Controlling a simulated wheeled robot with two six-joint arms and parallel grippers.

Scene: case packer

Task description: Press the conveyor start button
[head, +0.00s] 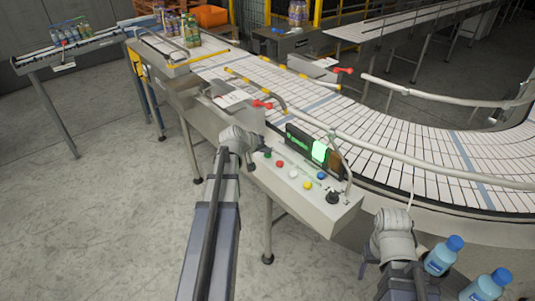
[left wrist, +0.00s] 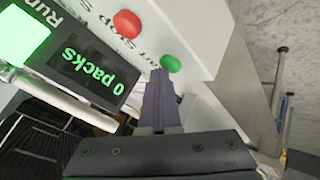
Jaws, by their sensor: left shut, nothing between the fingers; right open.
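The control box (head: 318,208) carries a green button (head: 267,156), a red button (head: 279,164), white, yellow and blue buttons, and a black knob. The green button (left wrist: 170,63) and red button (left wrist: 127,24) also show in the left wrist view. My left gripper (head: 251,163) is shut and empty at the box's left end. In the left wrist view its fingertips (left wrist: 161,74) are right at the green button's edge; I cannot tell whether they touch. The display (left wrist: 92,70) reads "0 packs". My right gripper (head: 393,220) is open, right of the box.
A lit green lamp (left wrist: 22,38) marked "Run" is beside the display. The curved conveyor (head: 420,150) and its rail pass behind the box. Blue-capped bottles (head: 440,258) stand at lower right. Another conveyor (head: 75,50) holds bottles at upper left. The floor at left is clear.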

